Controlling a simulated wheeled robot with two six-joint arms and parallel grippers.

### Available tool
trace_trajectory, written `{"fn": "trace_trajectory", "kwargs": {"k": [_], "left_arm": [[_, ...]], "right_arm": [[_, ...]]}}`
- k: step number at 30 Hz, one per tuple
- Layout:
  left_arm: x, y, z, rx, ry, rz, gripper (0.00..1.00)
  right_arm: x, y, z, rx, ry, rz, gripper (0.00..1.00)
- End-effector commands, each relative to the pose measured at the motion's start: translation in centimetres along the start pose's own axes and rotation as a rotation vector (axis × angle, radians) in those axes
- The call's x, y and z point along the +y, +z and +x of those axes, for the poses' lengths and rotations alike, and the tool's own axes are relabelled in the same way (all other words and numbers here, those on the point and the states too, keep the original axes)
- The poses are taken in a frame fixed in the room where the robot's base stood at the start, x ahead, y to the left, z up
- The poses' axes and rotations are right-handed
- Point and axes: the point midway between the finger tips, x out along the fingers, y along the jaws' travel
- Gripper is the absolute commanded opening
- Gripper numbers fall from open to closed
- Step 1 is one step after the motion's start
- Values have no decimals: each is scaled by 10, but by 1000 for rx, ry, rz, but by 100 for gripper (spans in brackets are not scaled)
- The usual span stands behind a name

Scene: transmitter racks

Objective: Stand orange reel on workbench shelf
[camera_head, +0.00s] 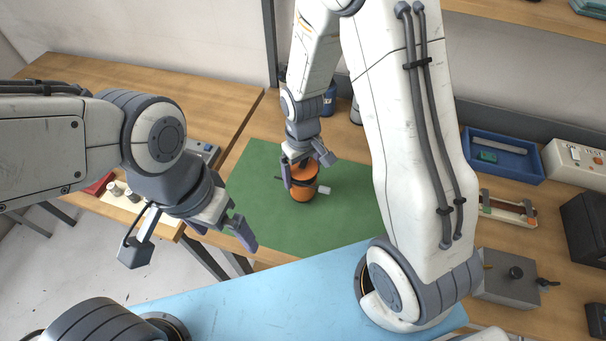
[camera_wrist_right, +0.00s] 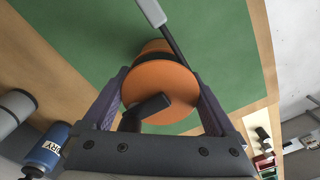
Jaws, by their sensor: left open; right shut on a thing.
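The orange reel (camera_head: 300,190) is upright over the green mat (camera_head: 252,215) on the workbench. It has a dark band near its top and a dark crank handle, which shows in the right wrist view (camera_wrist_right: 150,108). My right gripper (camera_head: 305,170) reaches down from above and is shut on the reel. In the right wrist view its two fingers flank the orange drum (camera_wrist_right: 160,85). I cannot tell whether the reel still touches the mat. My left gripper (camera_head: 240,250) is open and empty, left of the mat's near corner. A wooden shelf (camera_head: 530,12) shows at the top right.
A blue tray (camera_head: 503,157) and a white test box (camera_head: 577,162) stand on the bench at the right. A grey box (camera_head: 507,278) is nearer. A blue bottle (camera_wrist_right: 45,148) stands beside the mat. My right arm hides part of the bench.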

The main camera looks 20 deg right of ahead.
Motion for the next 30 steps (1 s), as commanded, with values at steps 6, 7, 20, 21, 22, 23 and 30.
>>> {"fn": "trace_trajectory", "kwargs": {"k": [6,7,20,21,22,23,30], "left_arm": [[0,0,-7,0,0,1,100],[0,0,-6,0,0,1,100],[0,0,-3,0,0,1,100],[0,0,-3,0,0,1,100],[0,0,-3,0,0,1,100],[0,0,-3,0,0,1,100],[0,0,-4,0,0,1,100]], "right_arm": [[0,0,19,-1,0,1,7],[0,0,20,0,0,1,7],[0,0,24,0,0,0,100],[0,0,24,0,0,0,100],[0,0,24,0,0,0,100],[0,0,24,0,0,0,100],[0,-1,15,3,0,0,100]]}}
